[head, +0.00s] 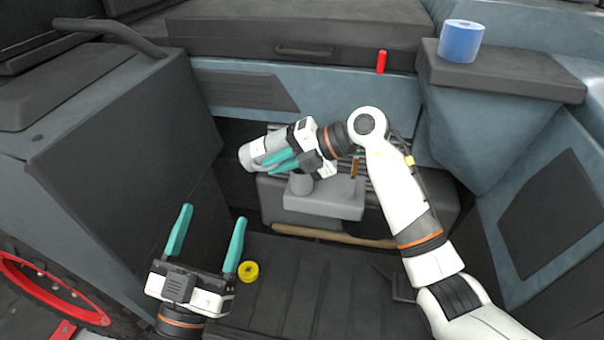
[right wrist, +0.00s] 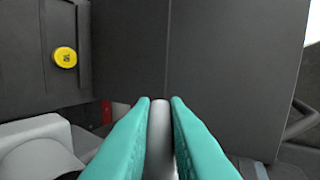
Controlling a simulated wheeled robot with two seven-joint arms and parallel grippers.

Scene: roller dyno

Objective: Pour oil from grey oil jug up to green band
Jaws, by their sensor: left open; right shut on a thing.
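The grey oil jug (head: 251,157) is tipped far over in the head view, beside and slightly above the filler neck (head: 300,183) of the grey reservoir (head: 325,203). My right gripper (head: 268,164) is shut on it; a grey piece of it, likely the handle (right wrist: 159,140), shows between the teal fingers in the right wrist view. The jug's mouth and any oil stream are hidden. A thin amber sight tube (head: 354,169) stands at the reservoir's right, with a small green mark (head: 357,153) near its top. My left gripper (head: 214,213) is open and empty at lower left.
A yellow cap (head: 248,271) lies on the dark ribbed floor near my left gripper. A wooden handle (head: 335,237) lies before the reservoir. A red cylinder (head: 382,62) and a blue roll (head: 460,41) stand on the back ledges. Dark panels wall both sides.

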